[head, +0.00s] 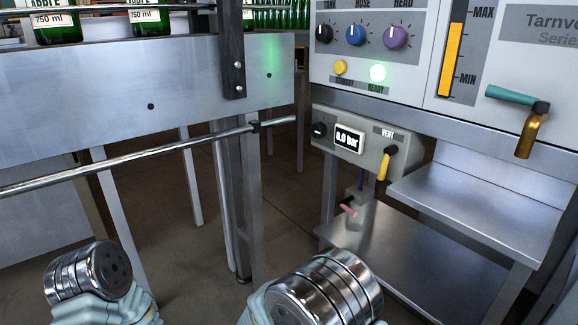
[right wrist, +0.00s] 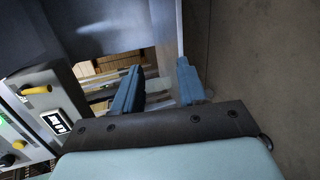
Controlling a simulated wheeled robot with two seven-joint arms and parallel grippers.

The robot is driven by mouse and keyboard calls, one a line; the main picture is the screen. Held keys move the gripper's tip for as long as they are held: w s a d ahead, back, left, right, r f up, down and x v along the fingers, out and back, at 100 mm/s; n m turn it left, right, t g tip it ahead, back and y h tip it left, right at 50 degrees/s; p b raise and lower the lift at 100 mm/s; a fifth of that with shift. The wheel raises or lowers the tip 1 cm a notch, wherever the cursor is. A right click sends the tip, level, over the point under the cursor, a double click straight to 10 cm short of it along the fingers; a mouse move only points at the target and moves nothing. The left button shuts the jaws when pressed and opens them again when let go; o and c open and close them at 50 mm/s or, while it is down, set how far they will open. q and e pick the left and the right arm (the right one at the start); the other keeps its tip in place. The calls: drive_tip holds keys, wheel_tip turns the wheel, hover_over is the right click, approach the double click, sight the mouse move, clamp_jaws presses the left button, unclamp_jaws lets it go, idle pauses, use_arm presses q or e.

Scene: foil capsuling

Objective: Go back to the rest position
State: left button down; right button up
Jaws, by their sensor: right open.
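My right gripper (right wrist: 160,82) shows in the right wrist view with its two blue fingers spread apart. Nothing is between them, and it is open and empty. In the head view only rounded, chrome-ringed parts of my two arms show at the bottom edge. Neither gripper's fingers can be seen there. My left gripper is in neither view.
A grey machine (head: 475,85) with knobs, a lit green lamp (head: 378,72) and a teal-handled brass tap (head: 525,130) stands at right. Below are a vent box (head: 352,142) and steel shelves (head: 480,205). A conveyor (head: 120,85) with green bottles (head: 150,20) and a rail (head: 130,157) is at left.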

drive_tip(key=s+d+f+g+y+p, duration=0.3)
drive_tip(key=s+d+f+g, duration=0.2)
drive_tip(key=s+f+g, duration=0.15)
drive_tip(key=s+a+f+m+g+y+p, duration=0.1)
drive_tip(key=s+a+m+g+y+p, duration=0.15)
drive_tip(key=s+y+p, duration=0.3)
drive_tip(key=s+a+f+m+g+y+p, duration=0.2)
drive_tip(key=s+m+y+p, duration=0.15)
drive_tip(key=s+y, duration=0.35)
drive_tip(key=w+m+t+p, duration=0.1)
drive_tip(key=w+d+r+m+t, duration=0.1)
drive_tip(key=w+d+m+t+y+p, duration=0.1)
drive_tip(key=t, duration=0.1)
drive_tip(key=shift+d+r+p, duration=0.2)
drive_tip(key=shift+r+p, duration=0.05)
drive_tip(key=shift+p, duration=0.1)
drive_tip(key=shift+o, duration=0.2)
